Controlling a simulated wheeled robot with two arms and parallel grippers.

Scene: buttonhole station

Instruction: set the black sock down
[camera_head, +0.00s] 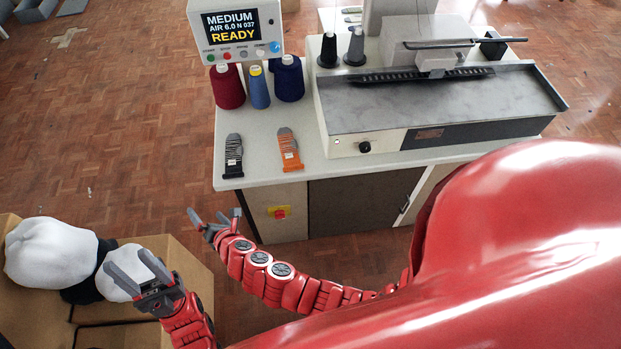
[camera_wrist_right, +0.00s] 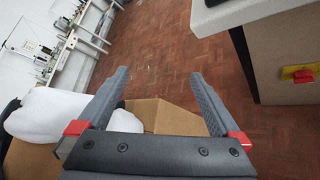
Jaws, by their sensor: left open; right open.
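A black cloth piece (camera_head: 82,291), which looks like the black sock, lies in the cardboard box at the lower left of the head view. It is partly hidden between a large white bundle (camera_head: 48,252) and a smaller white bundle (camera_head: 120,268). My left gripper (camera_head: 130,266) is open over the smaller white bundle; I cannot tell whether it touches it. My right gripper (camera_head: 215,213) is open and empty, in front of the table's left corner. Its spread fingers also show in the right wrist view (camera_wrist_right: 160,76), with nothing between them.
The cardboard box (camera_head: 190,268) has open flaps. A white-topped table (camera_head: 262,128) carries a sewing machine (camera_head: 440,100), thread cones (camera_head: 228,86), a display reading READY (camera_head: 238,28), and a black (camera_head: 233,158) and an orange clip-like holder (camera_head: 289,150).

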